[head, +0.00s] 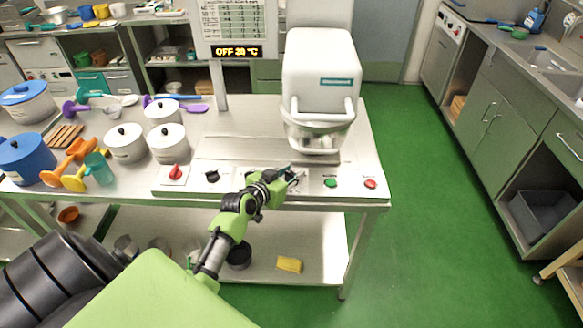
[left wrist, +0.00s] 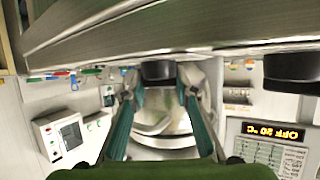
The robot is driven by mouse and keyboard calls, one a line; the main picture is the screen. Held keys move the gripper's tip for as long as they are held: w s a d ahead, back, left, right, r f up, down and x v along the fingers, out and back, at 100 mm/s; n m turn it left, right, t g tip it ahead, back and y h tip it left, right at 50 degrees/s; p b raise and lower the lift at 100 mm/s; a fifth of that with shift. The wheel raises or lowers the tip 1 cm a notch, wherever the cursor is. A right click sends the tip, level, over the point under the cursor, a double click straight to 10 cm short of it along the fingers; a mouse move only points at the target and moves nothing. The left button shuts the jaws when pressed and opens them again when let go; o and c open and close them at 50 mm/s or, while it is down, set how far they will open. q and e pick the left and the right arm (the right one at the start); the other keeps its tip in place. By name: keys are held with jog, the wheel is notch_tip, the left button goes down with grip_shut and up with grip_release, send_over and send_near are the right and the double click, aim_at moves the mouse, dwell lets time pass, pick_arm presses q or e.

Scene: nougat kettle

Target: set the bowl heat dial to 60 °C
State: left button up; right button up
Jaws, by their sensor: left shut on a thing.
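The display (head: 237,51) above the counter reads OFF and what looks like 20 °C. It also shows upside down in the left wrist view (left wrist: 272,132). My left gripper (head: 292,177) is at the control panel on the front edge, below the mixer. In the left wrist view, its two fingers (left wrist: 160,76) are closed on the sides of a black dial (left wrist: 158,72). Labels are too small to read. My right gripper is out of view.
A red knob (head: 175,172) is at the panel's left; a green button (head: 330,183) and a red button (head: 370,184) are at its right. The white mixer (head: 320,75) with its bowl stands behind. White pots (head: 125,143) and utensils crowd the counter's left.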

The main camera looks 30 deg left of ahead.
pick_arm(q)
jog(key=o, duration=1.1)
jog(key=shift+s, duration=0.1)
jog(key=v, duration=1.2)
